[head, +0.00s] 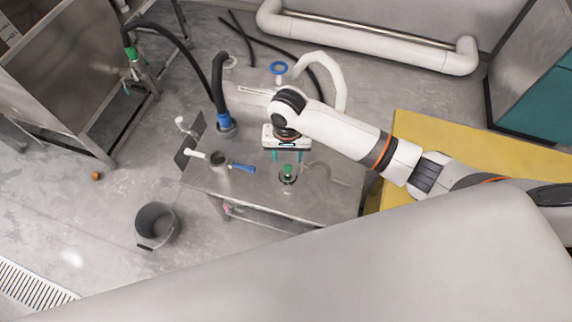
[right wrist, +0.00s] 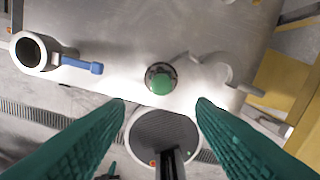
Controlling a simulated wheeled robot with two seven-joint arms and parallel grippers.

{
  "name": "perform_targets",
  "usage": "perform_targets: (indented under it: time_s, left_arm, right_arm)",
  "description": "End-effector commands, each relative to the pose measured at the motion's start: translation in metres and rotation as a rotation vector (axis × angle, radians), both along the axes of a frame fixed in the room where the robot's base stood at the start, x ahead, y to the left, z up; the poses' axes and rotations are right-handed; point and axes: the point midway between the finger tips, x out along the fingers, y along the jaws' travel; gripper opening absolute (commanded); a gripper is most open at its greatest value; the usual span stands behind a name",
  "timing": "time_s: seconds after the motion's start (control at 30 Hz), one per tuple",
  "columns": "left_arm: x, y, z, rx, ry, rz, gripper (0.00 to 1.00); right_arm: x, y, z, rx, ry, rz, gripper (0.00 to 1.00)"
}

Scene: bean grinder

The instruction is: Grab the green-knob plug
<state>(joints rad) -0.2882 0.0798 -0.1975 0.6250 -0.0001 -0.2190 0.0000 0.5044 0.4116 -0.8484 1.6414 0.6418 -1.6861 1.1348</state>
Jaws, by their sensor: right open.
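The green-knob plug (head: 288,170) sits upright on the metal table (head: 330,200), near its front edge. In the right wrist view its round green knob (right wrist: 163,84) shows in a metal ring. My right gripper (head: 287,156) is above and just behind the plug in the head view. Its two teal fingers (right wrist: 162,104) are spread wide and hold nothing. In the right wrist view the knob lies ahead of the gap between the fingertips, apart from both. My left gripper is not in view.
A metal cup with a blue handle (head: 242,168) stands left of the plug. A black hose with a blue collar (head: 224,120) rises behind it. A bucket (head: 156,224) is on the floor at left, and a yellow surface (head: 430,135) lies at right.

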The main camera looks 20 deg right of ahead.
Motion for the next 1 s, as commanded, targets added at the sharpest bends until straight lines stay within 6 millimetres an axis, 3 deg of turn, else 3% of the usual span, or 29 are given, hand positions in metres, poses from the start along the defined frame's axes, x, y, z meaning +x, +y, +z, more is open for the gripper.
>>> perform_targets:
  time_s: [0.1,0.23,0.37,0.57,0.7,0.97,1.0]
  left_arm:
    - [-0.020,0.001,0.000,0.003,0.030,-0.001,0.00]
    - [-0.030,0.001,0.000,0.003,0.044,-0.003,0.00]
    - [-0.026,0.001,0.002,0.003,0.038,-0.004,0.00]
    - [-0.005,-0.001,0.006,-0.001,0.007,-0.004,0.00]
    - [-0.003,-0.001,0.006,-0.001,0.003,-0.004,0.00]
    - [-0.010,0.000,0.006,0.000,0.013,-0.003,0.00]
    - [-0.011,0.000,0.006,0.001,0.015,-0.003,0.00]
  right_arm:
    - [0.000,0.000,-0.020,-0.002,0.002,0.000,0.50]
    - [0.000,0.000,-0.033,0.001,-0.001,0.001,0.50]
    - [0.002,-0.001,-0.041,0.000,-0.001,0.001,0.50]
    - [0.007,-0.004,-0.070,-0.001,0.000,0.001,0.50]
    - [0.007,-0.004,-0.085,-0.001,-0.001,0.001,0.50]
    - [0.007,-0.004,-0.087,0.000,-0.002,0.002,0.50]
    - [0.007,-0.004,-0.087,0.000,-0.002,0.002,0.43]
